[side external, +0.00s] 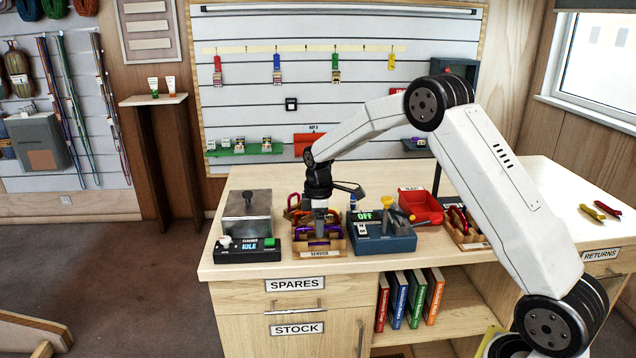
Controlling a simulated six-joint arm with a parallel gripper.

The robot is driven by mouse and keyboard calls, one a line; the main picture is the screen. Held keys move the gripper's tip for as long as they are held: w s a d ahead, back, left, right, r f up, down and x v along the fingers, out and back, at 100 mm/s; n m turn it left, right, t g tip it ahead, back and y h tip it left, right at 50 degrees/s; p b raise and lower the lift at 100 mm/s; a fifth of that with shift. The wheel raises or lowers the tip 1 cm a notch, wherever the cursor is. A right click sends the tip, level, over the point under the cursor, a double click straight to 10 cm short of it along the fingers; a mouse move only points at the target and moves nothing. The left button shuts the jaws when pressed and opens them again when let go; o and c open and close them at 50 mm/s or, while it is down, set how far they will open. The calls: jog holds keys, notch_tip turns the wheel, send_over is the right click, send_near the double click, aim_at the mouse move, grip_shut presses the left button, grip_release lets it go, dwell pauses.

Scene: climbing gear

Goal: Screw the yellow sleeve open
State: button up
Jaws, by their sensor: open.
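My gripper (320,220) points down over the small wooden tray labelled SERVICE (321,254) on the bench. Its jaws are open, low among the gear in the tray. A purple piece of gear (318,241), like a carabiner, lies in the tray below the fingers. Red and orange gear (295,208) shows behind and to the left of it. I cannot make out a yellow sleeve on any of these pieces; the gripper and wrist cover part of the tray. I cannot tell whether the fingers touch anything.
A box marked IDLE (246,249) stands left of the tray. A blue box with a lit OFF sign (381,243) and a yellow-topped lever stands right of it. Further right are a red bin (420,207) and another wooden tray (470,240).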

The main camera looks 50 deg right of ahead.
jog(key=shift+s+a, duration=0.1)
jog(key=shift+s, duration=0.05)
jog(key=shift+f, duration=1.45)
dwell(0.5)
jog(key=shift+w+d, duration=0.55)
jog(key=shift+r, duration=0.15)
jog(key=shift+w+a+r, duration=0.1)
jog(key=shift+r, duration=1.2)
jog(key=shift+s+a, duration=0.55)
dwell(0.3)
